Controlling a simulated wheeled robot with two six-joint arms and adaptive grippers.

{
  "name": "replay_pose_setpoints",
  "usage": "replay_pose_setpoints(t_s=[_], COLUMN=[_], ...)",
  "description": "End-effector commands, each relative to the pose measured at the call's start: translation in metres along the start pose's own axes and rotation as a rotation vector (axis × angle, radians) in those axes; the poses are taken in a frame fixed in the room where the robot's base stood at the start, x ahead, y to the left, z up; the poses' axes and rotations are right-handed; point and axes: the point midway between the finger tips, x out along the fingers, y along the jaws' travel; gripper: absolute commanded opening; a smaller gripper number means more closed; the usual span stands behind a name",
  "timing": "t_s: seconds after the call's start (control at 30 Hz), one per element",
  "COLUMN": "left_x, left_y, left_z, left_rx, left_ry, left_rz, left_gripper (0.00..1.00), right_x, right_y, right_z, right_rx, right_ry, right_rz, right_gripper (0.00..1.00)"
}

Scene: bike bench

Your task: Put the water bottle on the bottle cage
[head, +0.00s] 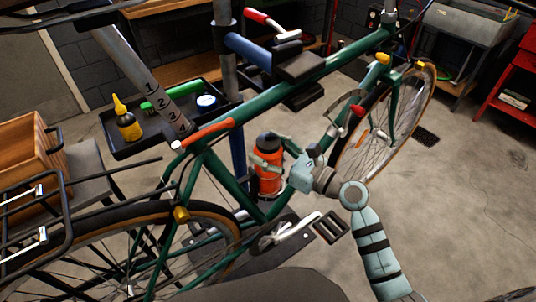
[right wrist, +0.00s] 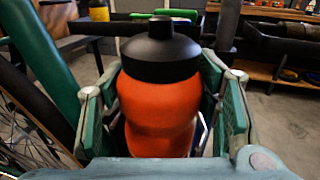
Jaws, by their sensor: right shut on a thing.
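The orange water bottle (head: 268,172) with a black cap is upright inside the green bike frame (head: 235,172) in the head view. My right gripper (head: 268,158) is shut on the bottle, coming from the right. In the right wrist view the bottle (right wrist: 158,105) stands between the fingers of the right gripper (right wrist: 160,125), its cap above them. The bottle cage is not clearly seen; the bottle and gripper hide that area, so I cannot tell whether the bottle touches it. My left gripper is not in view.
The bike is clamped in a stand with a blue arm (head: 250,50). A black tray (head: 125,148) holds a yellow-capped bottle (head: 127,122), a green item and a small tub. A wooden crate (head: 25,150) is at left. Frame tubes and the pedal (head: 330,227) surround the bottle closely.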

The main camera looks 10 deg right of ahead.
Motion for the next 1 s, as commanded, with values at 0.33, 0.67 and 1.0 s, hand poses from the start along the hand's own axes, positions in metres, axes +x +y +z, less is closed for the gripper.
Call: replay_pose_setpoints(t_s=[0.33, 0.67, 1.0], left_x=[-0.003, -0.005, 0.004], left_y=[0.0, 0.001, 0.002], left_z=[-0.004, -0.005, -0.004], left_rx=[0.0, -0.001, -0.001], left_ry=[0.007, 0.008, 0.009], left_rz=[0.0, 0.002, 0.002], left_gripper=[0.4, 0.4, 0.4], right_x=[-0.001, -0.022, -0.108], right_y=[-0.001, -0.002, -0.001], right_z=[0.002, 0.002, -0.002], right_rx=[0.0, -0.004, -0.005], right_ry=[0.0, 0.004, 0.005], right_rz=[-0.001, -0.004, 0.0], right_gripper=[0.77, 0.77, 0.77])
